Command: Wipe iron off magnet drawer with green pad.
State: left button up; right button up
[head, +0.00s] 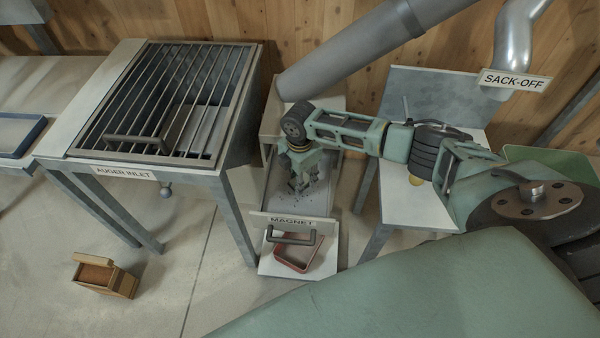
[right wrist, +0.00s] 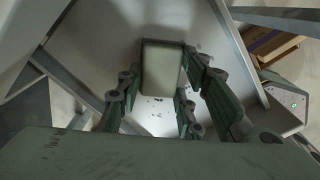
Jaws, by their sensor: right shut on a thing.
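The magnet drawer (head: 292,217) is pulled out at the centre of the head view, with a MAGNET label and a dark handle on its front. Dark iron specks lie scattered on its grey surface, around my right gripper (head: 302,187), which points down over it. In the right wrist view, my right gripper (right wrist: 188,100) is shut on a pale, grey-green block, apparently the green pad (right wrist: 161,72). A few dark specks show beside the pad there. Whether the pad touches the drawer surface is unclear. My left gripper is not in view.
A red-rimmed tray (head: 298,252) sits just before the drawer front. The barred auger inlet (head: 165,100) stands left, a grey sloping pipe (head: 345,50) hangs behind. The sack-off table (head: 408,204) is right. A small wooden box (head: 105,277) lies on open floor at left.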

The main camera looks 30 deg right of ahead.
jog(key=shift+s+a+f, duration=0.1)
jog(key=shift+s+a, duration=0.15)
jog(key=shift+s, duration=0.15)
jog(key=shift+s+a+r+p, duration=0.2)
jog(key=shift+s+a+p, duration=0.2)
jog(key=shift+p, duration=0.55)
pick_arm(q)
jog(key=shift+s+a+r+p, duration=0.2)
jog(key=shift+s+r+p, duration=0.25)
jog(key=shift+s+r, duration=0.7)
pick_arm(e)
jog(key=shift+s+a+f, duration=0.15)
jog(key=shift+s+a, duration=0.15)
jog(key=shift+s, duration=0.15)
